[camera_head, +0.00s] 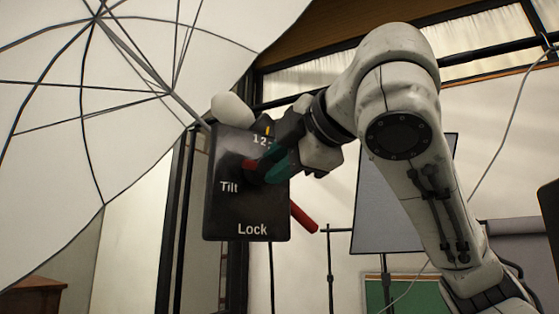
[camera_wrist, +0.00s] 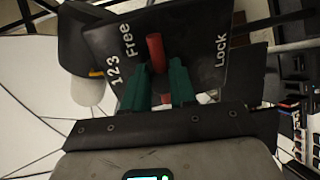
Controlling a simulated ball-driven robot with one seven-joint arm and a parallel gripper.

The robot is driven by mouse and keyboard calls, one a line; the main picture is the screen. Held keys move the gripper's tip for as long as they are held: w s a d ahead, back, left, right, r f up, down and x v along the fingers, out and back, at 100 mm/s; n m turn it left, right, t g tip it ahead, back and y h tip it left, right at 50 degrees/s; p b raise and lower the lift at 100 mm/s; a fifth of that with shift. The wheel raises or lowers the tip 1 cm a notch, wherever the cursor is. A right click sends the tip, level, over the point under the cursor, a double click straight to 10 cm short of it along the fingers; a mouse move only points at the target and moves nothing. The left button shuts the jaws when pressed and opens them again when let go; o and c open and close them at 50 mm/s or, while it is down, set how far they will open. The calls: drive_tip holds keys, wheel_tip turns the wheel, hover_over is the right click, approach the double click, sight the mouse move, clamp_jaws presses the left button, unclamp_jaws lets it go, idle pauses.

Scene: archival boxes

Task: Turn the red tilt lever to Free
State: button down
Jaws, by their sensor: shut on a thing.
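The black control box (camera_head: 222,215) hangs left of my arm in the head view, with "Tilt", "Lock" and part of "123" printed in white. It also fills the top of the wrist view (camera_wrist: 190,25), where "Free" and "Lock" read sideways. The red tilt lever (camera_head: 249,164) shows its end near "Tilt", and in the wrist view (camera_wrist: 155,48) it stands between "Free" on the left and "Lock" on the right. My gripper (camera_head: 270,165) is shut on the lever, its teal fingers on either side in the wrist view (camera_wrist: 159,70). The gripper hides part of the box's face.
A second red handle (camera_head: 303,217) sticks out at the box's lower right. A large white umbrella (camera_head: 60,110) is close on the left. A grey panel (camera_head: 395,215) and light stands are behind my arm. Open space shows below the box.

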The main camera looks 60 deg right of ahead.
drive_tip(key=shift+a+f, duration=0.1)
drive_tip(key=shift+f, duration=0.05)
idle(0.4)
drive_tip(key=c, duration=1.1)
unclamp_jaws()
drive_tip(key=b+v, duration=0.2)
drive_tip(key=v, duration=0.8)
drive_tip(key=shift+s+a, duration=0.2)
drive_tip(key=shift+s, duration=0.1)
